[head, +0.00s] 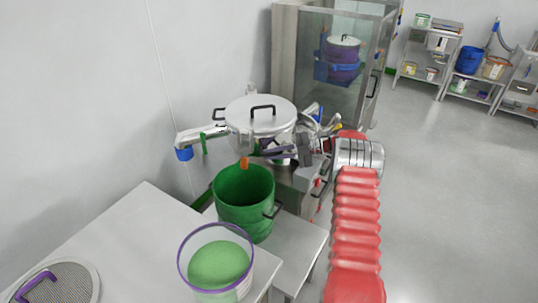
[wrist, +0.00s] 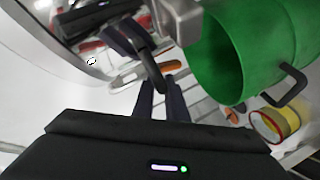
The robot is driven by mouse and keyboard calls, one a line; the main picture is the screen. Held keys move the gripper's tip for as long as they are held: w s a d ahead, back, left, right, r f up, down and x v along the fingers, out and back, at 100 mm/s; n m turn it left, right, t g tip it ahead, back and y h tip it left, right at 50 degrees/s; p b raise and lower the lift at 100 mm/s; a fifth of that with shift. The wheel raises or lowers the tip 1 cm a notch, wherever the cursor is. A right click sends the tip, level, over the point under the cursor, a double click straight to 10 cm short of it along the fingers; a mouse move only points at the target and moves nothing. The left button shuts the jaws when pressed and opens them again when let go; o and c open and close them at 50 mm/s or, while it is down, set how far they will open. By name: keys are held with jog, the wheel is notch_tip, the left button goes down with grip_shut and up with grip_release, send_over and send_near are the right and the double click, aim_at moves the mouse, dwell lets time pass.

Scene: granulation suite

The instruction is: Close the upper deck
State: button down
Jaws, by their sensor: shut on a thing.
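The upper deck (head: 262,122) is a round shiny metal drum with a flat lid and black handles, on the machine at the middle of the head view. In the wrist view its curved metal side fills the upper left, and a black handle (wrist: 146,62) sticks out from it. My gripper (wrist: 158,90) has its two dark fingers closed at the lower end of this handle. In the head view my gripper (head: 276,150) is at the near right side of the deck, partly hidden by my wrist. Whether the deck sits fully seated is hidden.
A green bucket (head: 243,195) stands close below and in front of the deck, on a low steel stand. A clear tub of green powder (head: 218,265) and a mesh sieve (head: 60,283) are at the steel table. A glass cabinet (head: 335,60) stands behind. The floor at right is free.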

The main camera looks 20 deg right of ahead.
jog(key=shift+s+f, duration=0.1)
jog(key=shift+f, duration=0.15)
jog(key=c, duration=2)
grip_release()
jog(key=shift+o, duration=0.9)
jog(key=shift+r, duration=0.15)
jog(key=shift+d, duration=0.15)
jog(key=v, duration=1.3)
jog(key=shift+d, duration=0.25)
jog(key=shift+r, duration=0.15)
